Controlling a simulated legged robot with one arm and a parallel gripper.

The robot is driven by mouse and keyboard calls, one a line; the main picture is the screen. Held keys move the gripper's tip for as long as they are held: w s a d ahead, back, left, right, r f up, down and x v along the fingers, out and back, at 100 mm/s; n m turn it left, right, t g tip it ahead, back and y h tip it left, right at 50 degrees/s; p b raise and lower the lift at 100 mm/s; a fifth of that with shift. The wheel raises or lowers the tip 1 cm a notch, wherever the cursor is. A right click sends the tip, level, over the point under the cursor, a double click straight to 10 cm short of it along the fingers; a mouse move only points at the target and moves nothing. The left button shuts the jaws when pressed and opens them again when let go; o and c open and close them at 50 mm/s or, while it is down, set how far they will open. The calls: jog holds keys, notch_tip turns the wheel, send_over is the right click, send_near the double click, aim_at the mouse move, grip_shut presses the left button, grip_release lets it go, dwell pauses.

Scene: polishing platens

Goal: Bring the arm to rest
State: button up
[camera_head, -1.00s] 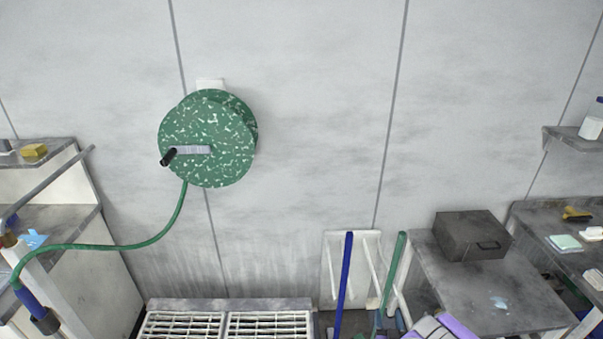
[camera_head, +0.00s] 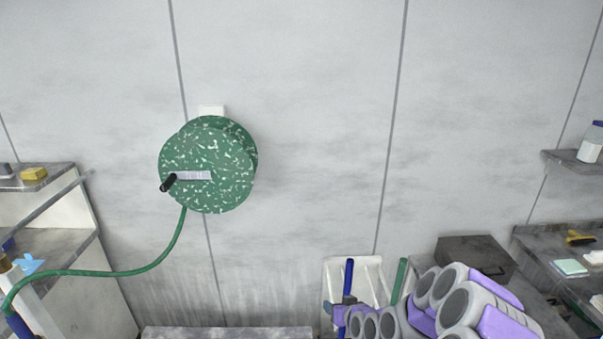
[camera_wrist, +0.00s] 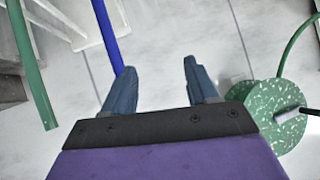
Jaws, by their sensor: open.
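My arm shows at the bottom right of the head view as grey and purple links. My gripper (camera_head: 339,311) is at the arm's left end, small in that view, close to the blue pole (camera_head: 348,275) and the white rack (camera_head: 374,268). In the wrist view my gripper (camera_wrist: 160,82) has its two dark blue fingers apart, with only the grey wall (camera_wrist: 168,40) between them. The blue pole (camera_wrist: 107,30) passes close to the left finger in that view; I cannot tell whether they touch.
A speckled green hose reel (camera_head: 208,165) with a black crank hangs on the wall, its green hose (camera_head: 110,272) running left. A green pole (camera_head: 399,275) stands in the rack. A dark box (camera_head: 478,252) sits at right. Shelves flank both sides.

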jog(key=s+d+r+g+h, duration=0.1)
jog(key=s+r+g, duration=0.3)
jog(key=s, duration=1.1)
jog(key=s+d+r+m+g+h, duration=0.1)
jog(key=s+r+g, duration=0.3)
jog(key=s+r, duration=0.6)
jog(key=s+r+g+h, duration=0.1)
jog(key=s+r+g, duration=0.3)
jog(key=s, duration=1.8)
notch_tip(320, 180, up, 4)
jog(key=shift+d+f+m+h, duration=0.15)
jog(key=shift+d+m+h, duration=0.15)
jog(key=shift+d+h, duration=0.1)
